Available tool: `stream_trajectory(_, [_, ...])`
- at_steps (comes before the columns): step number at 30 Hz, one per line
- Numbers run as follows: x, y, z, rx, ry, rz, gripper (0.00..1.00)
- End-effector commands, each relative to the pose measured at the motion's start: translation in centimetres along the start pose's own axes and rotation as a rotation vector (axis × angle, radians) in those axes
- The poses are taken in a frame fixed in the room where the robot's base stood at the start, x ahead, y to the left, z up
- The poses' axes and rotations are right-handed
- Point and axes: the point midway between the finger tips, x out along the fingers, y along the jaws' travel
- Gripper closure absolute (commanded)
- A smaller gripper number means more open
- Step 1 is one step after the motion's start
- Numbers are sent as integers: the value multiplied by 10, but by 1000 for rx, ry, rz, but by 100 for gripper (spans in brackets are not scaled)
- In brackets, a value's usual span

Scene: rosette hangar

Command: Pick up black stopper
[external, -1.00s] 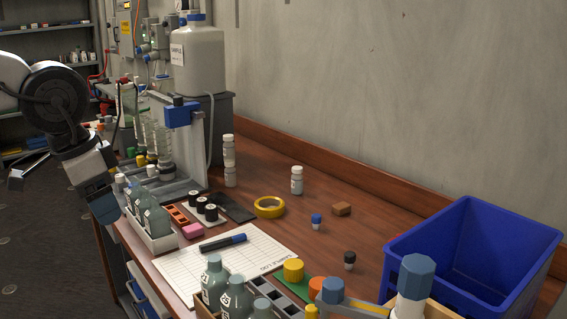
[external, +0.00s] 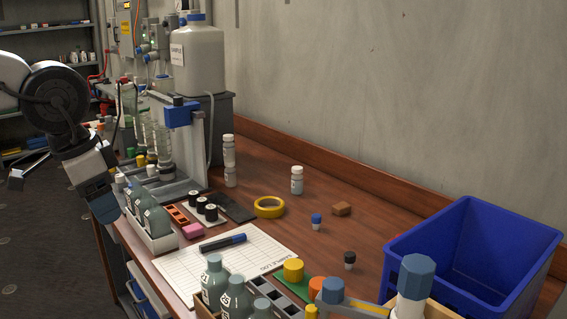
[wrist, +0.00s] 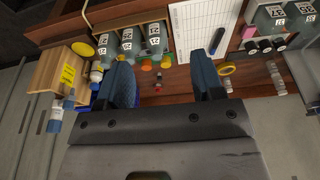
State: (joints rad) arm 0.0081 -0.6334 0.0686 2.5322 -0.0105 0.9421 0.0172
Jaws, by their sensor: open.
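The black stopper (external: 349,257) sits upright as the cap on a small pale vial, on the brown bench left of the blue bin. In the wrist view it seems to be the tiny dark spot (wrist: 158,75) between and beyond my fingers; it is too small to tell clearly. My gripper (wrist: 167,82) is open, with its two blue fingers wide apart and nothing between them. In the external view my gripper (external: 97,200) hangs at the left, by the bench's front edge, well away from the stopper. Its fingertips are hard to make out there.
A similar vial with a blue stopper (external: 316,219) stands behind. The blue bin (external: 470,245) is right. Several labelled bottles (external: 214,282) and a grey rack stand in front.

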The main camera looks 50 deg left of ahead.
Motion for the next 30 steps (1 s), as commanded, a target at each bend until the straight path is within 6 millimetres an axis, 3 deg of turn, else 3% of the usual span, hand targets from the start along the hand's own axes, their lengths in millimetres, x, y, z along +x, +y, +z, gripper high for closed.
stream_trajectory(11, [1,1,-2,-7,-4,5,40])
stream_trajectory(17, [6,6,-14,-59,-31,43,40])
stream_trajectory(30, [37,31,-80,-353,-178,235,40])
